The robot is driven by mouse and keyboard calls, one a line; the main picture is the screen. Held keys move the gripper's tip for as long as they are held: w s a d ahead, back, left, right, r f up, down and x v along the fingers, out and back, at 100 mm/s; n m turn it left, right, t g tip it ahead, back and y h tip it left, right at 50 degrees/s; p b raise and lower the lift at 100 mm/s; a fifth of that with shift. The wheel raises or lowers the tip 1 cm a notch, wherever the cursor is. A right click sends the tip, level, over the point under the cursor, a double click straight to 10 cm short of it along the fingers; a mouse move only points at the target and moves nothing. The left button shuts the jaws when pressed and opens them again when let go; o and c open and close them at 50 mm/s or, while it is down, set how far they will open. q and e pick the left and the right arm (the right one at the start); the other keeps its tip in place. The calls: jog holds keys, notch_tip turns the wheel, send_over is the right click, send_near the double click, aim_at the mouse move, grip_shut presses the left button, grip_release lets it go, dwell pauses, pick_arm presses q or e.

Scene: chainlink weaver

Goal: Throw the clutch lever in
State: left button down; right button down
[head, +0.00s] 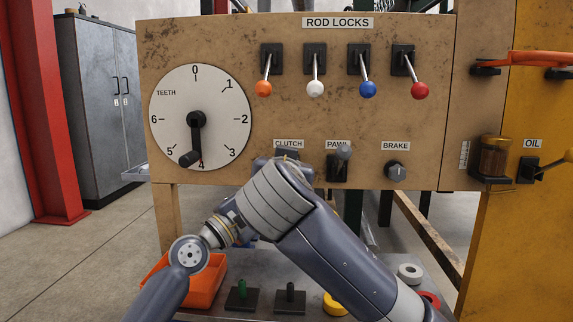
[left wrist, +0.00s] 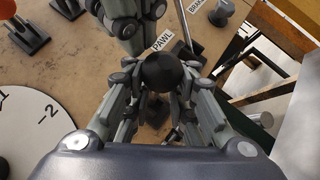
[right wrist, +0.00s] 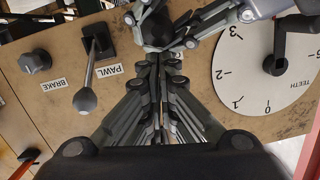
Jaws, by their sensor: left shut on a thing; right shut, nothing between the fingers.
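The clutch lever's black ball knob (left wrist: 164,71) sits between the fingers of my left gripper (left wrist: 163,90), which is shut on it. The knob also shows at the top of the right wrist view (right wrist: 156,30), with left gripper fingers beside it. My right gripper (right wrist: 156,62) is shut and empty, its tips close to the knob; I cannot tell whether they touch. In the head view the CLUTCH label (head: 288,143) shows above my arm, which hides the clutch lever and both grippers' fingers.
The pawl lever (head: 343,154) stands just right of the clutch, then the brake knob (head: 396,170). The teeth dial (head: 222,105) is at left, its pointer near 4. Rod lock levers (head: 315,88) line the panel top. An orange bin (head: 207,287) sits below.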

jog(key=shift+s+a+f+t, duration=0.1)
jog(key=shift+f+t, duration=0.2)
jog(key=shift+f, duration=0.7)
pick_arm(q)
jog(key=shift+r, duration=0.1)
pick_arm(e)
jog(key=shift+f, duration=0.15)
pick_arm(q)
jog(key=c, duration=1.3)
grip_release()
pick_arm(e)
jog(key=shift+r, duration=0.2)
